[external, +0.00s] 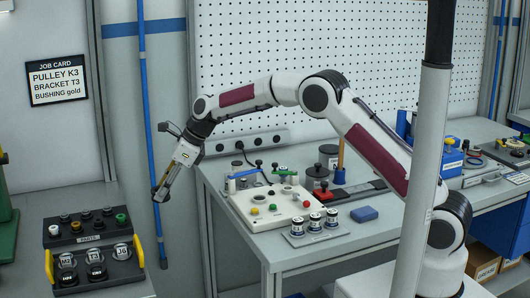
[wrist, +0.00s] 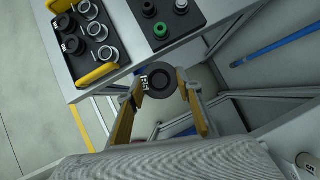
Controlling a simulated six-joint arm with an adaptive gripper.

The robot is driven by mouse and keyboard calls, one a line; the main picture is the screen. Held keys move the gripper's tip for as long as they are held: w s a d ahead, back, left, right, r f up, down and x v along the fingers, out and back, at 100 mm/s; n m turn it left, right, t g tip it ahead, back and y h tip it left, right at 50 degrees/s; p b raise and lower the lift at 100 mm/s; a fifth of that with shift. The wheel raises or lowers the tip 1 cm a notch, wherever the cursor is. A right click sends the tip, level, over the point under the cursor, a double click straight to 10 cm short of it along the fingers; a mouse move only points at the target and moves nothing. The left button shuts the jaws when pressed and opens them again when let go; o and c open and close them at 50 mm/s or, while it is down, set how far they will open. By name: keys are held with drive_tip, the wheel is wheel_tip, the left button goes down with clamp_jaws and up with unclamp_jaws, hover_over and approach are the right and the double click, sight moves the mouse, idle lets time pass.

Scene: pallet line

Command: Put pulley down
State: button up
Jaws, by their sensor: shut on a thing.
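The pulley (wrist: 163,84) is a dark round part with a hub in its middle and white marking on its side. In the wrist view it sits between the yellow-padded fingers of my gripper (wrist: 160,79), which is shut on it. In the external view my gripper (external: 161,190) hangs in the air, pointing down, right of and above the parts tray. The pulley is small and hard to make out there.
The black parts tray (external: 123,268) with yellow handles holds several labelled parts on the left bench; it also shows in the wrist view (wrist: 87,13). Behind it, a black block (external: 48,230) holds small bushings. A workbench (external: 262,248) with fixtures stands right, across a gap. A job card (external: 57,81) hangs left.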

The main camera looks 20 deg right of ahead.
drive_tip(key=w+d+m, duration=0.1)
drive_tip(key=w+d, duration=0.4)
drive_tip(key=d, duration=0.3)
drive_tip(key=w+d+m+t, duration=0.1)
drive_tip(key=w+d+m, duration=0.1)
drive_tip(key=w+d, duration=0.3)
drive_tip(key=w+d+m+t+h, duration=0.1)
drive_tip(key=w+d, duration=0.4)
drive_tip(key=d, duration=0.7)
drive_tip(key=shift+r+m, duration=0.3)
drive_tip(key=shift+r, duration=0.05)
drive_tip(key=w+d+m+t+h, duration=0.1)
drive_tip(key=w+d+m, duration=0.1)
drive_tip(key=d, duration=1.1)
drive_tip(key=w+d+m+t+h, duration=0.1)
drive_tip(key=w+d+m, duration=0.2)
drive_tip(key=d, duration=1)
drive_tip(key=shift+r+h, duration=0.4)
drive_tip(key=shift+a+m, duration=0.1)
drive_tip(key=shift+m, duration=0.2)
drive_tip(key=shift+f, duration=2.5)
drive_tip(key=shift+f, duration=2.5)
